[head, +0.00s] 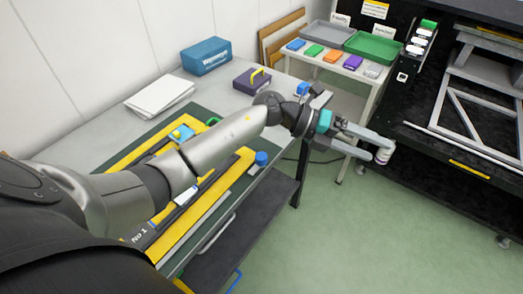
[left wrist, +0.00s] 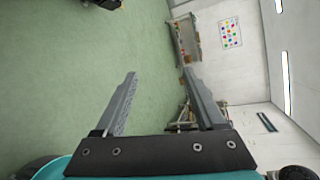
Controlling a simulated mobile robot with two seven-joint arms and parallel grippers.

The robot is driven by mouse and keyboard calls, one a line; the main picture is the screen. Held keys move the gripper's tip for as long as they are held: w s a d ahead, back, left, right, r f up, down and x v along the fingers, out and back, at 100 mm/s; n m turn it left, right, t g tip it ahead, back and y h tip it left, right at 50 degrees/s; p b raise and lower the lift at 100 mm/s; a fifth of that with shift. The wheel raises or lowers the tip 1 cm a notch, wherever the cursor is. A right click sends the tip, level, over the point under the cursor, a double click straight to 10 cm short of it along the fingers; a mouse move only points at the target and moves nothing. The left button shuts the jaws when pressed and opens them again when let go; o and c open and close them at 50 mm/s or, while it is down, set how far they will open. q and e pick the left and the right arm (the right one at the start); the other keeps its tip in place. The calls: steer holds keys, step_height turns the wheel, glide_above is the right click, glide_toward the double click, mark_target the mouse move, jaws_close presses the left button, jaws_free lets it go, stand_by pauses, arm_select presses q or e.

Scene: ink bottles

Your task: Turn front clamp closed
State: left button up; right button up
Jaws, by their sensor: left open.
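A frame with yellow bars (head: 243,165) and a "No 1" label lies on the grey table, partly hidden behind my left arm. A blue knob (head: 261,158) sits at its right end by the table's front edge, and a green curved handle (head: 213,121) is at its back. I cannot tell which of these is the front clamp, or its state. My left gripper (head: 382,149) is beyond the table's right end, over the floor, apart from the frame. It is open and empty; the left wrist view shows its two fingers (left wrist: 159,73) spread. My right gripper is not in view.
A blue box (head: 206,57), a purple box (head: 252,80) and white paper (head: 160,96) are at the table's back. A side stand holds a grey tray (head: 327,36), a green tray (head: 374,47) and several coloured items. A black machine (head: 455,150) stands right. Green floor (head: 340,235) is clear.

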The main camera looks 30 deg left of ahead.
arm_select(q)
steer(key=a+f+m+g+y, duration=0.2)
steer(key=a+m+g+y, duration=0.15)
steer(key=a+y, duration=0.5)
steer(key=y, duration=0.6)
glide_toward(261, 156)
steer(key=shift+n+g, duration=0.35)
steer(key=shift+g, duration=0.1)
steer(key=f, duration=0.3)
steer(key=f+b, duration=0.1)
steer(key=f, duration=0.1)
steer(key=w+f, duration=0.1)
steer(key=f, duration=0.2)
steer(key=shift+f, duration=0.3)
steer(key=shift+c, duration=0.4)
jaws_close()
